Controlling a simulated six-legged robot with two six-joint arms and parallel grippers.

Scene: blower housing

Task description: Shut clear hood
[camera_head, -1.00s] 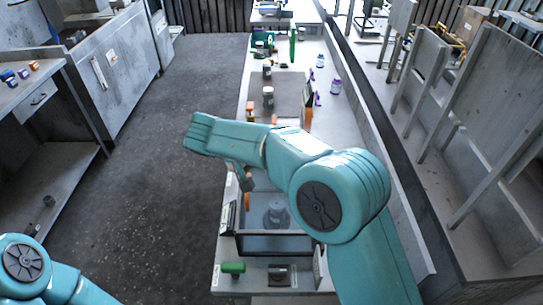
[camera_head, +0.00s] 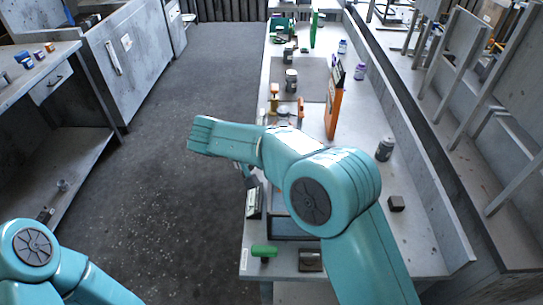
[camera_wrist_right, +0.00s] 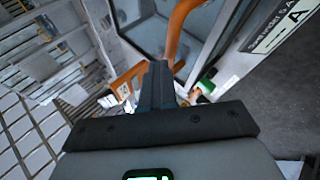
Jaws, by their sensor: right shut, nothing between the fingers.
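The clear hood (camera_wrist_right: 150,35) shows in the right wrist view as a see-through pane in a pale frame. An orange bar handle (camera_wrist_right: 178,28) runs close to my right fingertips. My right gripper (camera_wrist_right: 158,72) is shut and empty, its fingers beside the orange bar; I cannot tell if they touch it. In the head view my right arm covers most of the hood and its housing; the dark front frame (camera_head: 288,228) shows below the arm. The hood's angle cannot be told. My left arm is at the lower left, its gripper out of view.
The long bench (camera_head: 405,235) holds an orange upright board (camera_head: 334,110), a dark jar (camera_head: 385,150), a dark block (camera_head: 396,203), a green-handled item (camera_head: 263,251) and a small dark box (camera_head: 311,261). Free floor (camera_head: 170,180) lies to the left, before a grey workbench (camera_head: 60,95).

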